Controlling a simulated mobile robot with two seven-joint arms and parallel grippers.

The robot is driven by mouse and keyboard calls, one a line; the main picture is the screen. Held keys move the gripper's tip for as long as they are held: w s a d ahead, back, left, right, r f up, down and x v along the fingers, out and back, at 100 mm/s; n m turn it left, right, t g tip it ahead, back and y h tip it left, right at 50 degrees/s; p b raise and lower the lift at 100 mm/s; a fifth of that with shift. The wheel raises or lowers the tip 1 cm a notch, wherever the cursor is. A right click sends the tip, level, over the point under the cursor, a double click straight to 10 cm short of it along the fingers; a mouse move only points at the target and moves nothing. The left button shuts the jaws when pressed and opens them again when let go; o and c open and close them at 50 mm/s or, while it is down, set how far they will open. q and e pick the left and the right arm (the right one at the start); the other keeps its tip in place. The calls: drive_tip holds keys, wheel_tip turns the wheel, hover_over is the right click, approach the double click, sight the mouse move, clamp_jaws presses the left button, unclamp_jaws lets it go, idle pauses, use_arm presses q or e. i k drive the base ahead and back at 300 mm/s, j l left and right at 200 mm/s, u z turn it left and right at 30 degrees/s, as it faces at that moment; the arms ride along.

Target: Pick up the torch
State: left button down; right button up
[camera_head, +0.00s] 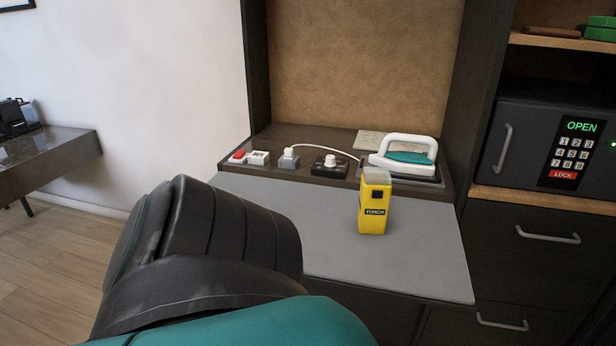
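The torch (373,211) is a yellow upright box shape with a grey top, a small black square and a black TORCH label. It stands on the grey pull-out surface (428,262), right of the picture's middle. A dark grey and teal part of my arm fills the lower left and covers the left part of that surface. No gripper fingers show. The arm part is left of the torch and apart from it in the picture.
Behind the torch, an iron (404,156) rests on its base. Left of it are a black switch box (330,168), a grey plug (289,160) with a white cable, and a red and white switch (240,157). A safe (548,140) reading OPEN stands right. The grey surface around the torch is clear.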

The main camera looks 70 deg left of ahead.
sight(372, 214)
drive_tip(key=u, duration=1.9)
drive_tip(key=j, duration=0.35)
drive_tip(key=i+j, duration=0.15)
drive_tip(key=j, duration=0.25)
drive_tip(key=z, duration=0.05)
